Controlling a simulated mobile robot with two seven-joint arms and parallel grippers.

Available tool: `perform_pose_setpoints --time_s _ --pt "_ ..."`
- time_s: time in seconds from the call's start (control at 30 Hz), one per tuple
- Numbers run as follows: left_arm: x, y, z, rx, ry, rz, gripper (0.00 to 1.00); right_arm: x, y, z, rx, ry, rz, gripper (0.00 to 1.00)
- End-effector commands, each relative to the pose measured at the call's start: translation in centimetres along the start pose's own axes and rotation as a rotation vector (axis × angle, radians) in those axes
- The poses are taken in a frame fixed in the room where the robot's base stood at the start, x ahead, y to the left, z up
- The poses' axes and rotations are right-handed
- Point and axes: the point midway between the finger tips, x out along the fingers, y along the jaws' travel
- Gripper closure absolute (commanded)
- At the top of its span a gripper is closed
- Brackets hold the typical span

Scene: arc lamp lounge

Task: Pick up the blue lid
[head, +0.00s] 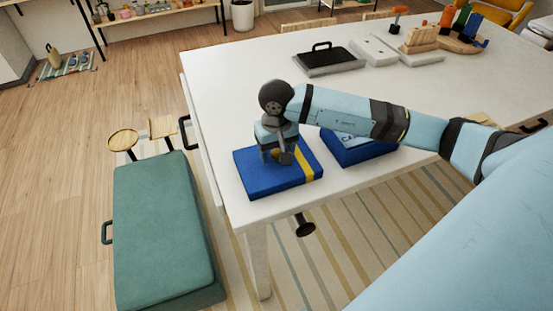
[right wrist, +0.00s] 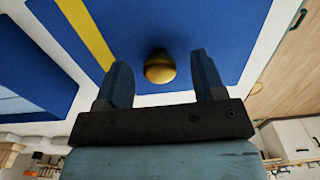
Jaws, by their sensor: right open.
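The blue lid (head: 250,183) lies flat on the white table near its front left corner. It has a yellow stripe near its right side and a round brass knob in the middle. The lid fills the upper part of the right wrist view (right wrist: 200,25). My right gripper (head: 279,158) is over the lid, pointing down, with its fingers open. In the right wrist view the knob (right wrist: 160,68) shows between the two fingers, apart from both. The knob is largely hidden by the gripper in the head view. My left gripper is not in view.
A black tray (head: 330,62) and wooden pieces lie towards the table's back. A dark round knob (head: 305,229) sticks out below the front edge. A green bench (head: 165,230) stands left.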

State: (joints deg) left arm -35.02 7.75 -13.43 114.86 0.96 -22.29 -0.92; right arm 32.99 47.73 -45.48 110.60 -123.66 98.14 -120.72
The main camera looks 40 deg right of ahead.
Motion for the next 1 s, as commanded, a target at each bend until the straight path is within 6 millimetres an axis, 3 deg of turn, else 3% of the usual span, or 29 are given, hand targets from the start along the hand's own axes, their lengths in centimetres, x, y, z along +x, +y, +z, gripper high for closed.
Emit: perform_pose_setpoints --time_s 0.13,0.37,0.6,1.0 --pt "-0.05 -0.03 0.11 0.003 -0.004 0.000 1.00 1.13 0.03 0.01 0.000 0.000 0.000 0.37" --pt "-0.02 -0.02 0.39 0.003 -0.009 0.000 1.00 1.20 0.03 -0.02 0.000 0.001 0.000 0.39" --pt "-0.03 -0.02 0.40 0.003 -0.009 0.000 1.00 1.18 0.03 -0.01 0.000 0.001 0.000 0.91" --pt "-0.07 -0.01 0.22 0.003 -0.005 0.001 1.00 0.50 0.03 -0.09 0.000 0.003 0.001 0.91"
